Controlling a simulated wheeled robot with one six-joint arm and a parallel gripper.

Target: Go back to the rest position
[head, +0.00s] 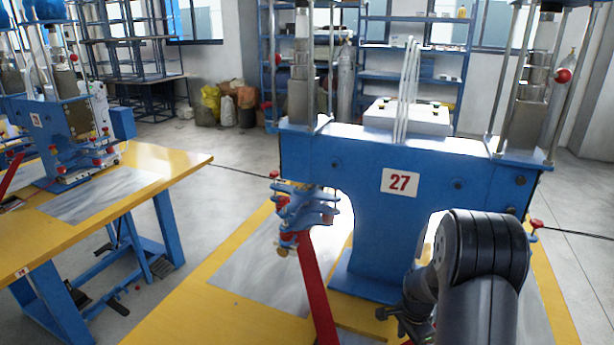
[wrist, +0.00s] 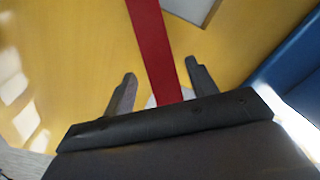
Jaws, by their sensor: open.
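My gripper (wrist: 163,82) is open in the wrist view, with its two dark fingers apart above the yellow table. A red bar (wrist: 155,45) runs between and beyond the fingers; I cannot tell whether it touches them. In the head view my gripper (head: 392,318) is small and partly hidden by my own black arm at the lower right. The red bar (head: 316,285) slants down from the blue clamp head on the left side of the blue machine marked 27 (head: 350,160).
The yellow table (head: 185,310) carries a grey metal sheet (head: 265,270) under the machine. A second yellow table (head: 100,235) with another blue machine (head: 65,130) stands at the left. Grey floor (head: 215,205) lies open between them. Blue shelves (head: 415,50) stand at the back.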

